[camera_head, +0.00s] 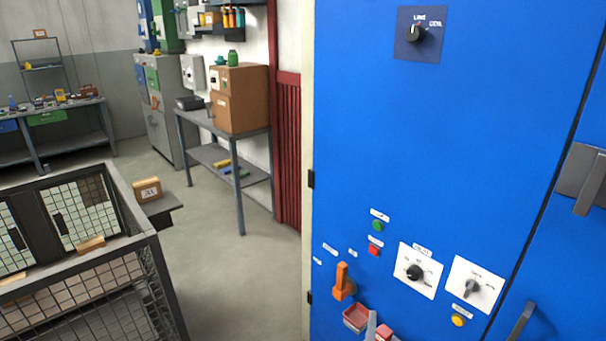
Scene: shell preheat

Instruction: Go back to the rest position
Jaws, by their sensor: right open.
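My right gripper (370,325) shows at the bottom edge, with its reddish fingertips apart and nothing seen between them. It is in front of the lower part of the blue cabinet (430,150), just below an orange lever (343,282). I cannot tell whether it touches the cabinet. The rest of my right arm is cut off by the frame. My left gripper is not in view.
The cabinet carries a top selector knob (416,33), a green button (377,226), a red button (374,250), two lower knobs and a yellow button (458,320). A wire cage (150,255) stands left. A grey workbench (240,140) holds brown boxes. Floor between is clear.

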